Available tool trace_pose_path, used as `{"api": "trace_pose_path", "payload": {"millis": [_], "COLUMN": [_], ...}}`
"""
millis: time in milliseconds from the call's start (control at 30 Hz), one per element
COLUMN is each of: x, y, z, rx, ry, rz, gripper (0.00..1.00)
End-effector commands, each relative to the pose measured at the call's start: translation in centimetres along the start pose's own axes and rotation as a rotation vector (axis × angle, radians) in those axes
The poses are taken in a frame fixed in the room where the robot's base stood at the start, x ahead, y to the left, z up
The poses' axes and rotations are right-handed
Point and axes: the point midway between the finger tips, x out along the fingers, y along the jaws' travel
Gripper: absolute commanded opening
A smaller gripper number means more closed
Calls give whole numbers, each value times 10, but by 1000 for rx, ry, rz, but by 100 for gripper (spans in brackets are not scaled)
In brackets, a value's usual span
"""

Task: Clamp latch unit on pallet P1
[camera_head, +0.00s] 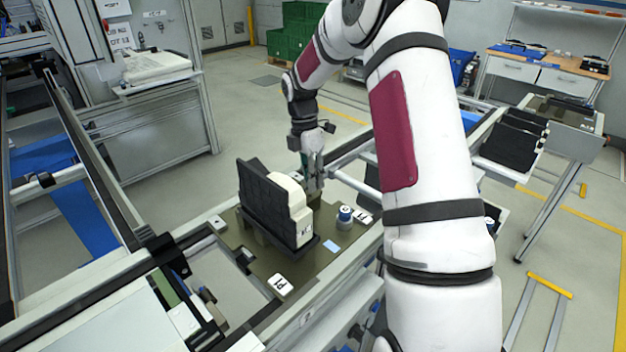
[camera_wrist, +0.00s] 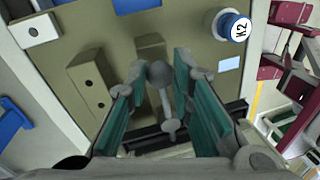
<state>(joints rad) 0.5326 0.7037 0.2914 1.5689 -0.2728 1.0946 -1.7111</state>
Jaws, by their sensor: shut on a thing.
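Pallet P1 (camera_head: 230,240) is a flat olive plate with a white P1 tag (camera_head: 281,284). On it stands the latch unit, a cream block (camera_head: 290,205) against an upright black ribbed plate (camera_head: 262,195). My gripper (camera_head: 312,180) is behind the cream block at its right side, partly hidden by it. In the wrist view my gripper (camera_wrist: 158,80) has its green-padded fingers on both sides of a grey ball-ended lever (camera_wrist: 157,74), and is shut on it. Tan blocks (camera_wrist: 85,78) stand left of the lever.
A blue-capped knob marked K2 (camera_wrist: 236,26) stands on the pallet close to my gripper; it also shows in the head view (camera_head: 345,213). A small light-blue patch (camera_head: 331,246) lies in front of it. Rails border the pallet. A black tray (camera_head: 510,140) stands at right.

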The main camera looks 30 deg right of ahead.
Motion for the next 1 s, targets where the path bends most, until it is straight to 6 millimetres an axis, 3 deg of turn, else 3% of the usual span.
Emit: {"api": "trace_pose_path", "payload": {"millis": [467,500,567,867,1000], "x": [-1,-1,-1,-1,-11], "y": [1,1,1,1,1], "z": [0,0,0,0,0], "rx": [-13,-12,-12,-11,-11], "ry": [-3,-3,-3,-2,-3], "rz": [1,1,1,0,1], "gripper": [0,30,41,41,41]}}
